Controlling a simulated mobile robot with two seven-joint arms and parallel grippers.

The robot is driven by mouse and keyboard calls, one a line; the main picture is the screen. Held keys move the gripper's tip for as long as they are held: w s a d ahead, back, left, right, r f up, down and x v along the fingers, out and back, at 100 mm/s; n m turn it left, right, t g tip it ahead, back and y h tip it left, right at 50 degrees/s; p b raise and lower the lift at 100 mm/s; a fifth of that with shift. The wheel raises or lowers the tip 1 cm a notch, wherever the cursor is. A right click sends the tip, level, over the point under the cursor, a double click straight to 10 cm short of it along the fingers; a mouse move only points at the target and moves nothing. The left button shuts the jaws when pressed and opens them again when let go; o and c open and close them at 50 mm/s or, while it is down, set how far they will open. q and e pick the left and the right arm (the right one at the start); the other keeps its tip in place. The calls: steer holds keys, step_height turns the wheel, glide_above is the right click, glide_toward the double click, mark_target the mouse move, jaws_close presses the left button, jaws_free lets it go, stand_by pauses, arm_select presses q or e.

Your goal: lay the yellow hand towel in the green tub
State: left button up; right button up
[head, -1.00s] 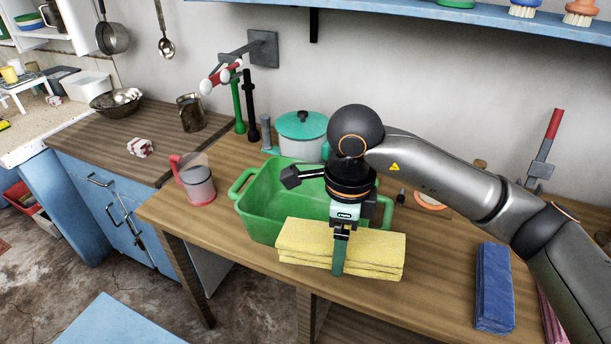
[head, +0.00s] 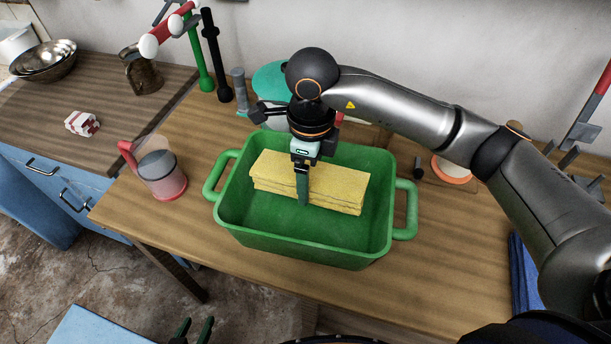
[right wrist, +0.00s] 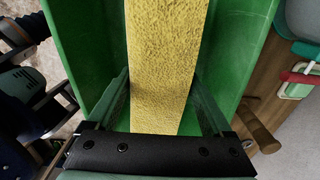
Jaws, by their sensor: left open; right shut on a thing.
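The folded yellow hand towel (head: 335,184) is over the inside of the green tub (head: 377,228), within its rim as seen in the head view. I cannot tell whether it touches the tub floor. My right gripper (head: 302,198) points down and is shut on the towel near its middle. In the right wrist view the towel (right wrist: 165,60) runs between the two fingers (right wrist: 160,110), with green tub walls (right wrist: 235,50) on both sides. My left gripper (head: 193,331) is open and empty at the bottom edge of the head view, in front of the table.
A clear jug with a red handle (head: 162,172) stands left of the tub. A teal-lidded pot (head: 270,80) stands behind it, partly hidden by my right arm. A blue folded cloth (head: 524,275) lies at the right. The wooden tabletop in front of the jug is clear.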

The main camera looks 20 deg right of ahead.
mark_target(311, 192)
step_height(311, 192, down, 5)
steer(key=shift+s+r, duration=0.15)
steer(key=shift+r, duration=0.05)
steer(key=shift+f, duration=2.25)
steer(key=shift+f, duration=0.15)
steer(key=o, duration=1.3)
step_height(311, 192, up, 12)
steer(key=shift+r, duration=0.2)
